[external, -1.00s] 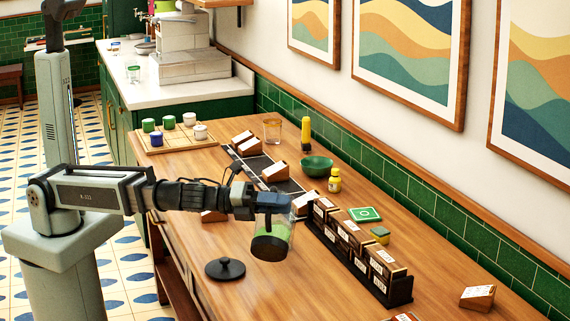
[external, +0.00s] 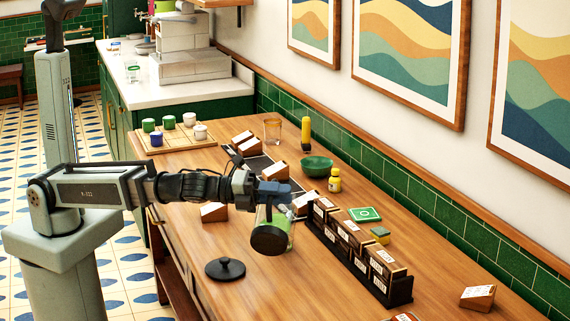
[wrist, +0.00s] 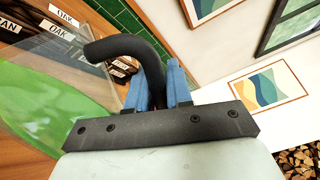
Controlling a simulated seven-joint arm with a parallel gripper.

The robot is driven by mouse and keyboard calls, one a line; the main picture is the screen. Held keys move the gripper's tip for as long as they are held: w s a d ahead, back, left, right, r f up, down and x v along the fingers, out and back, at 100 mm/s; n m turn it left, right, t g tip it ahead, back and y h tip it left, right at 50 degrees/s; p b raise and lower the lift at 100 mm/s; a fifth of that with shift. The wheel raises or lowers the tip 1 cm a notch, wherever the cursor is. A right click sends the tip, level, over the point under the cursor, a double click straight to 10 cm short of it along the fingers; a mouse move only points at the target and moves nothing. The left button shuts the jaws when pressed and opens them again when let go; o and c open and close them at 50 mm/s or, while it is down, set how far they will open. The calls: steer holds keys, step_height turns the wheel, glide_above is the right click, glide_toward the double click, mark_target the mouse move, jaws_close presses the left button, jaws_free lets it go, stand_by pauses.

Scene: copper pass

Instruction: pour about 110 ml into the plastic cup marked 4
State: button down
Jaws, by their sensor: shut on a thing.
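My gripper (external: 275,192) has blue fingers shut on the black handle of a clear jug (external: 281,216) with green liquid. In the wrist view the fingers (wrist: 160,88) close around the hooked handle (wrist: 115,47), and green liquid (wrist: 35,105) shows through the jug's wall at left. The jug is held above the table, tilted, its dark base turned toward the external camera. Its rim is hidden behind my gripper. Several small green, white and blue cups (external: 200,132) stand on a board at the far left. No mark 4 is readable on any cup.
A round black lid (external: 225,269) lies on the table below the jug. A black rack of labelled boxes (external: 350,240) stands to the right.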

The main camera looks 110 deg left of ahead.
mark_target(277, 222)
steer(key=shift+a+r, duration=0.2)
steer(key=shift+r, duration=0.1)
stand_by(0.7)
steer(key=shift+s+a+r+n, duration=0.15)
steer(key=shift+a+r+n, duration=0.1)
steer(key=shift+a+n, duration=0.25)
steer(key=shift+s+a+r+n, duration=0.1)
steer(key=shift+a+r+n, duration=0.15)
steer(key=shift+a, duration=0.3)
stand_by(0.7)
steer(key=d, duration=0.1)
steer(key=f+m, duration=0.1)
steer(key=d, duration=0.1)
steer(key=shift+w+d+f+m, duration=0.25)
steer(key=shift+w+d+f, duration=0.05)
steer(key=shift+d+f, duration=0.05)
steer(key=shift+w+d+f+m, duration=0.1)
steer(key=shift+d+f+m, duration=0.45)
steer(key=shift+f+m, duration=0.05)
steer(key=shift+w+d+f+m, duration=0.1)
steer(key=shift+d+f+m, duration=0.3)
steer(key=shift+f+m, duration=0.2)
steer(key=shift+w+d+f+m, duration=0.1)
steer(key=shift+d+f+m, duration=0.25)
steer(key=shift+f+m, duration=0.25)
steer(key=shift+f, duration=0.1)
